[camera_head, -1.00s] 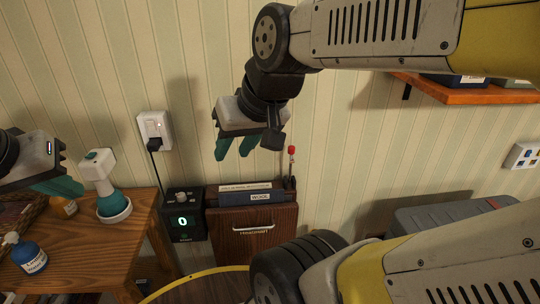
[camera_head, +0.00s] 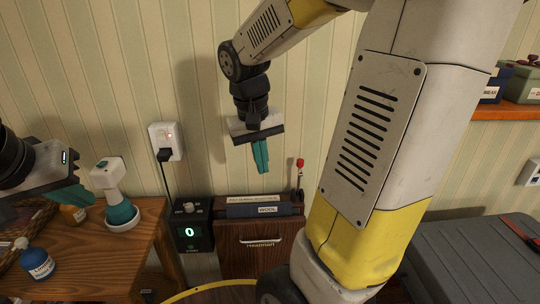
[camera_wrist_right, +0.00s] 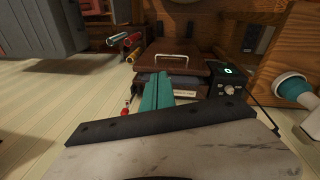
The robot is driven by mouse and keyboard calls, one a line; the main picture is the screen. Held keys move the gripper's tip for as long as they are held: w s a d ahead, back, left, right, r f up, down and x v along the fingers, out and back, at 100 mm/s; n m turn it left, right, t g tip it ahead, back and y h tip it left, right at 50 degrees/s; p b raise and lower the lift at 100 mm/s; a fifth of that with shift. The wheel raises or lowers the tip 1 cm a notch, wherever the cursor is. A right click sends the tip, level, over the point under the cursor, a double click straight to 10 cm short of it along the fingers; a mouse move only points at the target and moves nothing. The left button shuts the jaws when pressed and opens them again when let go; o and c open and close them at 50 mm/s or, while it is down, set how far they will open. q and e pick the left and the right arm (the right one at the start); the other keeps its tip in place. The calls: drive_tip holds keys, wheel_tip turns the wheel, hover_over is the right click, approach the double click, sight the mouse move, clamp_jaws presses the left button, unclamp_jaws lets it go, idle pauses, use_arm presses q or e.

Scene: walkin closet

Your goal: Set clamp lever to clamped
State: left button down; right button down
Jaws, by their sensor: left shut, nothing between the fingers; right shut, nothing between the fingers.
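The clamp lever, a thin dark rod with a red knob (camera_head: 299,163), stands roughly upright at the back right corner of a brown box-like press (camera_head: 238,246). The red knob (camera_wrist_right: 126,104) also shows in the right wrist view, left of the fingers. My right gripper (camera_head: 261,168) is shut and empty, pointing down above the press, left of the lever and apart from it. Its teal fingers (camera_wrist_right: 157,90) appear together in the wrist view. My left gripper (camera_head: 80,196) is shut and empty over the wooden table at the left.
A black box with a lit "0" display (camera_head: 191,231) stands left of the press. A wall socket (camera_head: 166,141) with a plugged cord is above it. The wooden table (camera_head: 100,250) holds a white-and-teal device (camera_head: 115,200) and bottles. A grey case (camera_head: 475,262) lies right.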

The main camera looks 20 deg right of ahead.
drive_tip(key=w+d+f+g+h, duration=0.1)
drive_tip(key=w+d+f+h, duration=0.2)
drive_tip(key=w+f+h, duration=0.4)
drive_tip(key=w+d+f+g+h, duration=0.1)
drive_tip(key=w+d+f+h, duration=0.3)
drive_tip(key=w+f+h, duration=0.3)
drive_tip(key=w+h, duration=0.2)
drive_tip(key=w, duration=0.3)
drive_tip(key=shift+w+f+m+g+h, duration=0.3)
drive_tip(key=shift+w+m, duration=0.1)
drive_tip(key=shift+d, duration=0.1)
drive_tip(key=s+d, duration=0.1)
drive_tip(key=d, duration=0.9)
drive_tip(key=shift+s+a, duration=0.1)
